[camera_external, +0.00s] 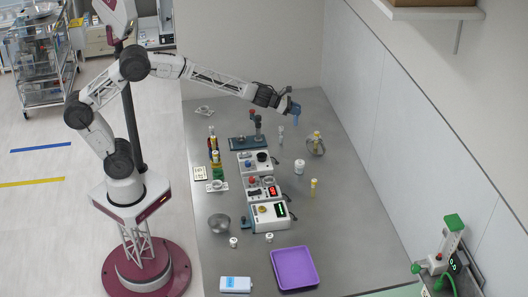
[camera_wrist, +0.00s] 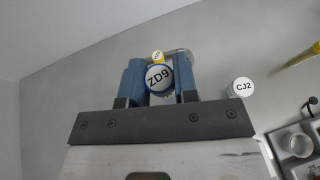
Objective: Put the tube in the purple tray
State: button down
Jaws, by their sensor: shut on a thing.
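My gripper (camera_external: 295,112) is over the far part of the bench, well beyond the purple tray. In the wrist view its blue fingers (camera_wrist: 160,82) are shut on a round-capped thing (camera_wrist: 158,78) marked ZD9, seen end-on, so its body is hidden. The purple tray (camera_external: 294,268) lies flat and empty at the near end of the bench. A yellow-capped tube (camera_external: 313,187) stands on the bench right of the devices. Another yellow-capped piece stands in a glass vessel (camera_external: 316,147), and its cap (camera_wrist: 158,57) shows behind the fingers.
A white jar (camera_external: 299,166) stands mid-bench; a white cap marked CJ2 (camera_wrist: 241,88) shows in the wrist view. Several devices (camera_external: 264,190) line the middle. A metal bowl (camera_external: 219,223) is left of them. A green-topped stand (camera_external: 446,245) is at right. The bench right of the tray is clear.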

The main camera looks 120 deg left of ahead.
jog(key=w+d+f+m+t+h, duration=0.1)
jog(key=w+d+m+h, duration=0.1)
jog(key=w+d, duration=0.65)
jog(key=w+d+f+m+h, duration=0.1)
jog(key=w+d+m+h, duration=0.3)
jog(key=d, duration=0.8)
jog(key=w+d+f+m+t+h, duration=0.1)
jog(key=w+d+f, duration=0.1)
jog(key=w+d, duration=0.7)
jog(key=d+f+m+g+h, duration=0.1)
jog(key=d+f+m+h, duration=0.1)
jog(key=d, duration=0.9)
jog(key=w+d+f+m+g+h, duration=0.1)
jog(key=d+m+h, duration=0.3)
jog(key=d, duration=0.8)
jog(key=w+d+f+m+g+h, duration=0.1)
jog(key=d+f+m+g+h, duration=0.1)
jog(key=d, duration=1)
jog(key=shift+w+f+m+g+h, duration=0.3)
jog(key=shift+f+m+h, duration=0.3)
jog(key=shift+h, duration=0.7)
jog(key=shift+f, duration=0.1)
jog(key=w+f, duration=0.1)
jog(key=w, duration=1.5)
jog(key=shift+f, duration=0.25)
